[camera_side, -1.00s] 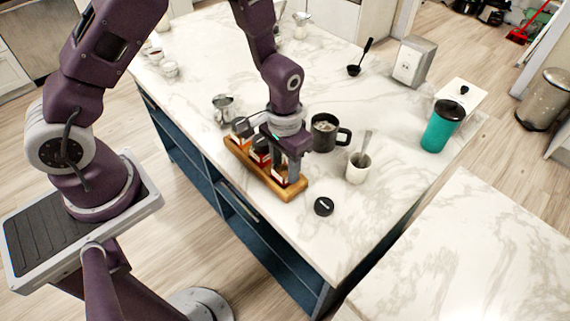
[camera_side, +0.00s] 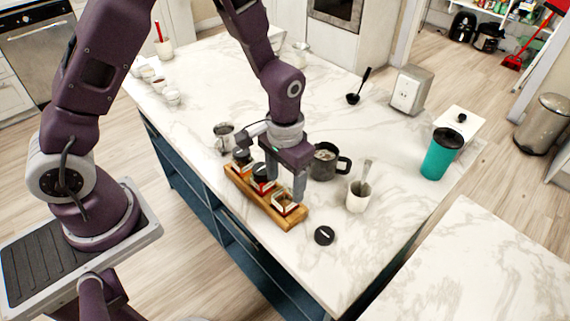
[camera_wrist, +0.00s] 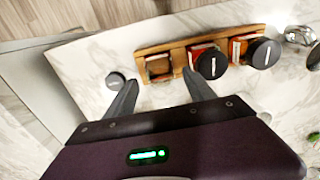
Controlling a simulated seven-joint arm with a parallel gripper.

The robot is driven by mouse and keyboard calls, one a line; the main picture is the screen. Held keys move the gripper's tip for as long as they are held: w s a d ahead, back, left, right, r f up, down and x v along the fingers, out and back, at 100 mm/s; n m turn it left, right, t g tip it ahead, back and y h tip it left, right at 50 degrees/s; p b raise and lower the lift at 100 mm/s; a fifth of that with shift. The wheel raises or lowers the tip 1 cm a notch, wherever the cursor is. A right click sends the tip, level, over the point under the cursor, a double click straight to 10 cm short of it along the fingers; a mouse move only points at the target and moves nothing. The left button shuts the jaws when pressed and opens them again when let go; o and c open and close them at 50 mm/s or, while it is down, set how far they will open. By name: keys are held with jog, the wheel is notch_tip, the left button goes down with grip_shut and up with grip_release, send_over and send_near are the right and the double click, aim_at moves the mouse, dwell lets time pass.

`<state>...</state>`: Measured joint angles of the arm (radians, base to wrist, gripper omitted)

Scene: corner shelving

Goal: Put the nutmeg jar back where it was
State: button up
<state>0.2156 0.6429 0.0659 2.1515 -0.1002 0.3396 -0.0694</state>
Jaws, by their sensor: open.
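A wooden rack (camera_side: 262,205) on the marble counter holds three small square jars. The jar at its near end is open-topped (camera_side: 287,203) and sits in the end slot; it also shows in the wrist view (camera_wrist: 157,66). The other two jars have round black lids (camera_wrist: 210,64) (camera_wrist: 263,53). I cannot read the labels, so I cannot tell which is nutmeg. A loose black lid (camera_side: 324,235) lies on the counter beside the near end. My gripper (camera_side: 284,186) points down above the near part of the rack, fingers apart and empty.
A dark mug (camera_side: 323,163) and a white cup with a spoon (camera_side: 358,196) stand close right of my gripper. A metal pitcher (camera_side: 224,137) stands by the rack's far end. A teal tumbler (camera_side: 438,158) is farther right. The counter's near corner is clear.

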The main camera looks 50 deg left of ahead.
jog(key=s+a+r+t, duration=0.1)
jog(key=s+r, duration=0.2)
jog(key=r, duration=0.7)
jog(key=s+a+r+t, duration=0.1)
jog(key=s+a+r, duration=0.15)
jog(key=r, duration=0.75)
jog(key=s+a+r+t, duration=0.2)
jog(key=s+r+t, duration=0.1)
jog(key=s, duration=0.9)
jog(key=shift+s+r, duration=0.25)
jog(key=shift+r, duration=0.35)
